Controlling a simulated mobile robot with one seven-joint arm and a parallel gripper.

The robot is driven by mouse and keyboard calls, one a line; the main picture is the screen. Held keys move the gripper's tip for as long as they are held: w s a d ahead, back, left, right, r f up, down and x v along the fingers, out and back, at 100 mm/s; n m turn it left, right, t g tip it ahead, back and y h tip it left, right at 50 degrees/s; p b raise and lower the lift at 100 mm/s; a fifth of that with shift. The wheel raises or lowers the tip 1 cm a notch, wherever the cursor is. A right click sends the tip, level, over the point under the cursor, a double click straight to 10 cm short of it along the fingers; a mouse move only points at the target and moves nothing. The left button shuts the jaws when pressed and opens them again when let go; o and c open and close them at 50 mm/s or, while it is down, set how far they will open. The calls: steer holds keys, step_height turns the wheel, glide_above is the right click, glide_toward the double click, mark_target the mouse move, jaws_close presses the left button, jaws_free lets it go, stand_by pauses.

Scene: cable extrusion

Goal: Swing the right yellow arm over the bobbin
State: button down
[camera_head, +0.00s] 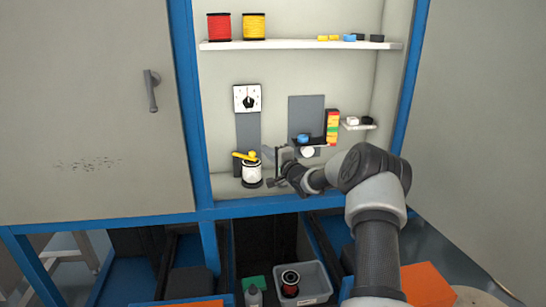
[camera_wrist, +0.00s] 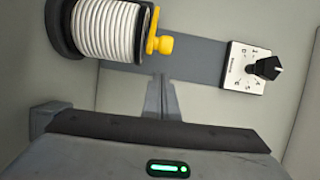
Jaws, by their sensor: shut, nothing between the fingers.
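The white bobbin (camera_head: 252,174) stands upright on the cabinet floor in the head view. Yellow arm parts (camera_head: 246,156) lie at its top, one end pointing left; I cannot tell the separate arms apart. In the wrist view the white ribbed bobbin (camera_wrist: 112,25) is at the upper left, with a yellow piece and knob (camera_wrist: 160,44) at its end. My gripper (camera_head: 269,156) is just right of the bobbin. In the wrist view its fingers (camera_wrist: 161,82) are together and empty, apart in the picture from the yellow knob. The bobbin's far side is hidden.
A dial switch (camera_head: 247,99) is on the grey panel above the bobbin. A shelf (camera_head: 300,44) with red and yellow spools runs above. A bin (camera_head: 315,282) stands below.

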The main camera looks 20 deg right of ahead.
steer(key=shift+s+a, duration=0.45)
steer(key=shift+a, duration=0.25)
steer(key=shift+s+a, duration=0.4)
steer(key=shift+a, duration=0.25)
